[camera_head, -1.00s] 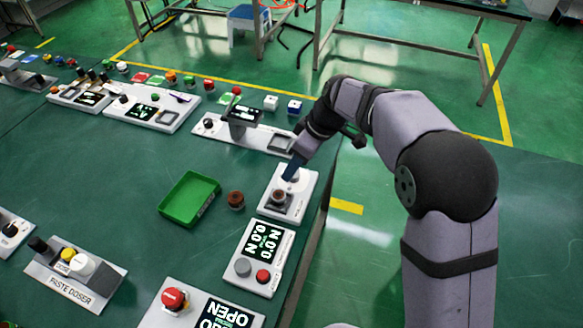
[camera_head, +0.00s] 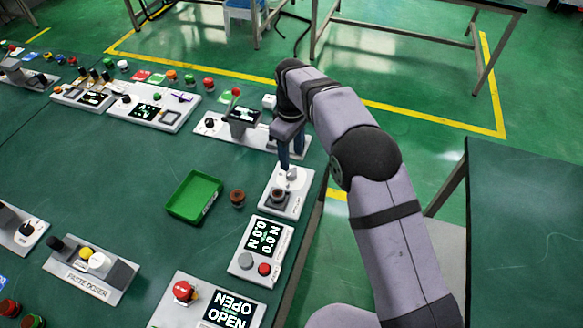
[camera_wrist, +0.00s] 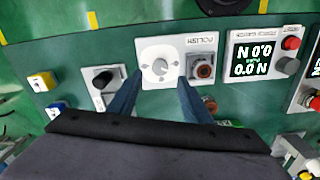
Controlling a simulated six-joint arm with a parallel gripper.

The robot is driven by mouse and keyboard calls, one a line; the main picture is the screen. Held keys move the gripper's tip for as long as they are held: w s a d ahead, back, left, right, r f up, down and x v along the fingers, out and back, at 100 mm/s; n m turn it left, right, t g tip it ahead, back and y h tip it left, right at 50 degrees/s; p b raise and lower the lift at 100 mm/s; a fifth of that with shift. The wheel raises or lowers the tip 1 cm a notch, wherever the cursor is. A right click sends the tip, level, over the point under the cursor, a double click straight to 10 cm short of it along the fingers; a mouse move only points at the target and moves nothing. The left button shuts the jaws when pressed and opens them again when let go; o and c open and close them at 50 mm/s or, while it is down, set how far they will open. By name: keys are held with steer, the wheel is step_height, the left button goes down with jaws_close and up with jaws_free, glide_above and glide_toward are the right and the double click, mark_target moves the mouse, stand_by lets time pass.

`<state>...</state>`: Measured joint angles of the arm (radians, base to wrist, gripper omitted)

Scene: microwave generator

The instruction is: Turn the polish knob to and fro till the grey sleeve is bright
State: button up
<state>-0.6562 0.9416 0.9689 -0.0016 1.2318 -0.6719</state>
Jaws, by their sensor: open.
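The polish station is a white panel (camera_head: 296,204), labelled POLISH in the wrist view (camera_wrist: 205,40). Its pale round knob (camera_wrist: 159,66) also shows in the head view (camera_head: 292,174). A sleeve seated in the station's dark square holder (camera_wrist: 201,67) looks dull brown rather than grey; it also shows in the head view (camera_head: 277,193). My gripper (camera_wrist: 159,80) is open, with its blue fingers on either side of the knob in the wrist view. In the head view my gripper (camera_head: 291,160) points down over the knob. Whether the fingers touch it, I cannot tell.
A second brown part (camera_head: 238,198) and a green tray (camera_head: 180,202) lie left of the station. A force-display panel (camera_head: 252,261) stands in front of it, and a white panel with a dark screen (camera_head: 212,132) behind. The table edge is close on the right.

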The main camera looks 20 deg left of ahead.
mark_target(292, 172)
steer(key=shift+f+p, duration=1.05)
steer(key=shift+f, duration=2.5)
steer(key=shift+c, duration=0.7)
steer(key=c, duration=0.9)
